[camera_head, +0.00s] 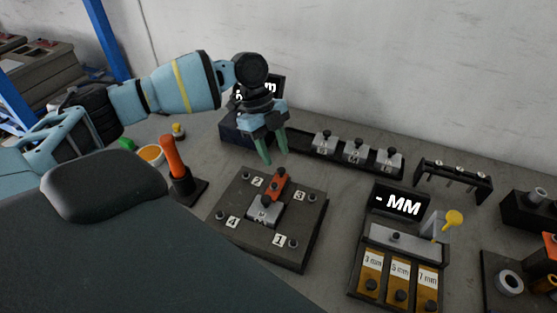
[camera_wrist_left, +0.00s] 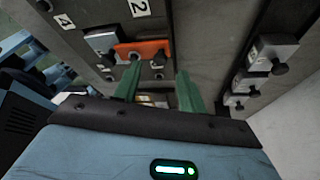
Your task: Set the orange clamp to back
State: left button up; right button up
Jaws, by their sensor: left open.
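The orange clamp (camera_head: 275,187) sits on a dark square plate (camera_head: 294,252) with numbered corners, lying against a grey metal block (camera_head: 264,211). It also shows in the left wrist view (camera_wrist_left: 151,49), ahead of my fingers, with the grey block (camera_wrist_left: 103,41) beside it. My left gripper (camera_head: 274,156) hangs above the back of the plate, just behind the clamp, with its two green fingers apart and nothing between them. In the left wrist view the green fingers (camera_wrist_left: 157,88) stand apart below the clamp. I cannot tell whether a finger touches it. My right gripper is not in view.
A rail (camera_head: 305,147) with several grey blocks lies behind the plate. An orange-handled lever (camera_head: 171,158) stands at left. A display marked MM (camera_head: 398,204) and labelled bins (camera_head: 398,281) stand at right. A dark rack (camera_head: 453,178) is farther back.

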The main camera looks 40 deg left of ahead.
aim_at(281, 169)
pick_arm(q)
jog(key=shift+x, duration=1.9)
jog(key=shift+c, duration=0.4)
grip_shut()
